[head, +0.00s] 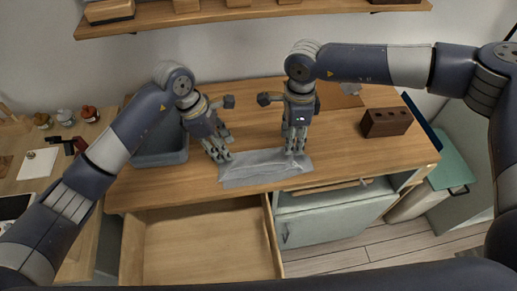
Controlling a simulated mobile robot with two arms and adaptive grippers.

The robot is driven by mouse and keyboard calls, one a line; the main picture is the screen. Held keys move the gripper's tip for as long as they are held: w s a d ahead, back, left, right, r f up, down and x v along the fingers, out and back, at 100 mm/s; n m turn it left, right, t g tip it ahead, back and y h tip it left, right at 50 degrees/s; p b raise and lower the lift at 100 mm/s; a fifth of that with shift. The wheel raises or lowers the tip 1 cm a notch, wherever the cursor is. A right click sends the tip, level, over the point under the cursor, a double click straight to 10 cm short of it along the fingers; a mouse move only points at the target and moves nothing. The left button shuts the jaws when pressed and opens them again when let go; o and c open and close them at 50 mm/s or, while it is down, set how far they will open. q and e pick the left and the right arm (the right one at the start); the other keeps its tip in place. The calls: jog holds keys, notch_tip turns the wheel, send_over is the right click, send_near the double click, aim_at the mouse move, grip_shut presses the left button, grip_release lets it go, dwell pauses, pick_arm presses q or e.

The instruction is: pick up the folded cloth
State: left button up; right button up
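A grey folded cloth (262,171) lies flat near the front edge of the wooden worktop, long side left to right. My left gripper (220,157) points down at the cloth's left end, its fingers spread apart at the tips. It looks open, with its fingertips at or just above the cloth's back left corner. My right gripper (293,150) points straight down over the cloth's right part. Its fingers look close together and hide some of the cloth. I cannot tell whether they touch or grip it.
A grey bin (160,158) stands left of my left gripper. A dark brown block with holes (386,122) sits at the right. An open, empty-looking drawer (205,245) juts out below the worktop. A shelf (255,13) runs above.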

pick_arm(q)
jog(key=shift+s+f, duration=0.1)
jog(key=shift+f, duration=0.1)
pick_arm(e)
jog(key=shift+s+f, duration=0.15)
jog(key=shift+f, duration=0.1)
pick_arm(q)
jog(key=shift+f+b, duration=0.45)
jog(key=shift+b, duration=0.05)
pick_arm(e)
jog(key=shift+f, duration=0.35)
jog(key=shift+f, duration=0.4)
jog(key=shift+f, duration=0.2)
pick_arm(q)
jog(key=c, duration=0.7)
pick_arm(e)
jog(key=c, duration=0.7)
pick_arm(q)
jog(key=shift+f, duration=0.15)
grip_shut()
pick_arm(e)
jog(key=shift+f, duration=0.15)
grip_shut()
